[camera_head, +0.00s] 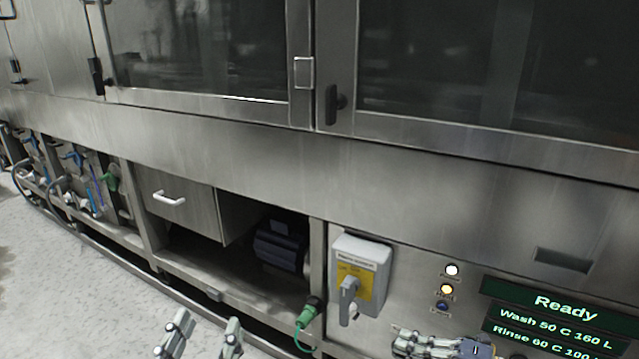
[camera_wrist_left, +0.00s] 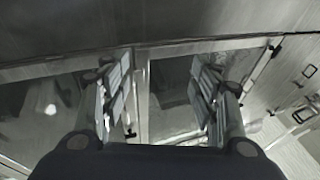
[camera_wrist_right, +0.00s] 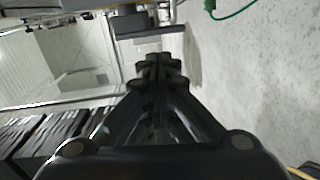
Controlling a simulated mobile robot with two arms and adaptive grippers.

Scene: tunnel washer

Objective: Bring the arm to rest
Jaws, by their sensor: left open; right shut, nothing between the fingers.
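My left gripper (camera_head: 204,338) shows at the bottom of the head view, its two fingers apart and empty, in front of the open bay below the washer. The left wrist view shows the same gripper (camera_wrist_left: 161,95) open, with the washer's doors beyond it. My right gripper (camera_head: 440,347) is at the lower right of the head view, in front of the control panel, partly cut off by the frame edge. In the right wrist view the right gripper (camera_wrist_right: 159,68) has its fingers together with nothing visible between them, and floor beyond.
The steel washer has two windowed doors (camera_head: 200,50). Below are a drawer (camera_head: 182,205), a grey switch box (camera_head: 360,262), indicator lights (camera_head: 447,289) and a display reading "Ready" (camera_head: 565,308). A green plug with cable (camera_head: 308,313) hangs by the bay. Floor (camera_head: 50,270) at left is clear.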

